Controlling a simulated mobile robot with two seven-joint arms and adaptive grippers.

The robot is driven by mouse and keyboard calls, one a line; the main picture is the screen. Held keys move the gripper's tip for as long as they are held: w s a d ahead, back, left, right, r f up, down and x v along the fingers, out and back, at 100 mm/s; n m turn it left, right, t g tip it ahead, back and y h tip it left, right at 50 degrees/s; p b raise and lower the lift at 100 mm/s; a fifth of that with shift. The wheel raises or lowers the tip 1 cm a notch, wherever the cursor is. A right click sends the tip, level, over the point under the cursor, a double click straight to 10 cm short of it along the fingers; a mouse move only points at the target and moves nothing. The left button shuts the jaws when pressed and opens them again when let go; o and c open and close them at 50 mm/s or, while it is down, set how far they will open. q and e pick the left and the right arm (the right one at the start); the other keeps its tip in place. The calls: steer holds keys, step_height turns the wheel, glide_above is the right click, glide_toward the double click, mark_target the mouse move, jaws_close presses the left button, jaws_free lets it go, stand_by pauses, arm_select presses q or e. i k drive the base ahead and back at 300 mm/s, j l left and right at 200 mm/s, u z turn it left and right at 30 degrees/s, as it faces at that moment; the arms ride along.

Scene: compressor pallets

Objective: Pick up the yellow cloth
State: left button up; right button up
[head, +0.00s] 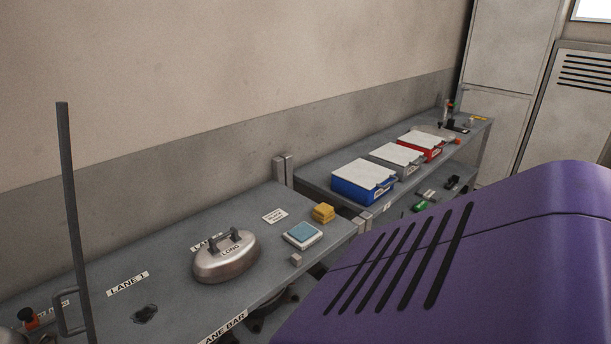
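The yellow cloth (323,213) is a small folded stack on the grey bench (182,238), near its back right end in the head view. It lies just behind a white tray with a blue pad (302,235), seemingly apart from it. Nothing covers the cloth. Neither of my grippers shows in this view.
A silver domed lid (227,258) marked LONG stands left of the cloth. A grey post (74,220) rises at the left. A purple slotted housing (450,260) fills the right foreground. Blue (362,188), grey and red bins stand on the farther bench.

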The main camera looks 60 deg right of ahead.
mark_target(323, 213)
steer(key=z, duration=2.15)
steer(key=u, duration=0.15)
steer(key=i, duration=0.05)
